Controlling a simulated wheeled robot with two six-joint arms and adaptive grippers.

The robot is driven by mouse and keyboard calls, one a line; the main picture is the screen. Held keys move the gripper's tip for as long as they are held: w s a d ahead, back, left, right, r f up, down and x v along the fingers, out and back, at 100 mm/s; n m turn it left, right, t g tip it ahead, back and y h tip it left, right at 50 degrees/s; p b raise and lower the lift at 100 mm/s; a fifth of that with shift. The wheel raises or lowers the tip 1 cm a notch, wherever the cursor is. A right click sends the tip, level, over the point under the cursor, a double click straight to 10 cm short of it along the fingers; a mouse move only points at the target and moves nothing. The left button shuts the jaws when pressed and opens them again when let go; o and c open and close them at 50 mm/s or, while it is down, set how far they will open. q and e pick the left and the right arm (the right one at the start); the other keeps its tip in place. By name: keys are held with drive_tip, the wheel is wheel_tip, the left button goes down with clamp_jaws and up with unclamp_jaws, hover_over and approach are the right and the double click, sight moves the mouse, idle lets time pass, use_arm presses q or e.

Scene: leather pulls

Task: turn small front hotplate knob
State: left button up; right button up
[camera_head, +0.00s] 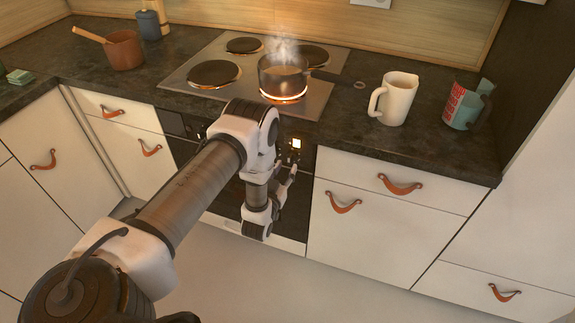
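A steaming dark saucepan (283,76) stands on the front right hotplate (283,98), which glows orange under it. The cooktop (322,101) is set in the dark counter. Below it is the oven front with a dark control panel (172,122), largely covered by my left arm. My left gripper (291,172) is low at the oven front, just below that light. Its fingers are small and partly hidden, so their opening is unclear. The knob itself cannot be made out. My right gripper is not in view.
A copper-coloured pot (124,50) and dark canister (148,25) stand at the back left. The saucepan handle (335,77) points right. White drawers with leather pulls (400,185) flank the oven.

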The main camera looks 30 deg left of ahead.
use_arm(q)
drive_tip(key=v, duration=0.5)
drive_tip(key=d+r+g+h, duration=0.2)
drive_tip(key=d, duration=0.4)
drive_tip(key=s+d+f+g, duration=0.2)
drive_tip(key=s+g, duration=0.3)
drive_tip(key=s, duration=0.5)
drive_tip(key=s+d+f+m+g+h, duration=0.1)
drive_tip(key=s+f+g, duration=0.3)
drive_tip(key=s, duration=0.5)
drive_tip(key=s+d+f+m+g+h, duration=0.1)
drive_tip(key=s+d+f+g, duration=0.2)
drive_tip(key=s+g, duration=0.3)
drive_tip(key=s, duration=0.4)
drive_tip(key=shift+s, duration=0.3)
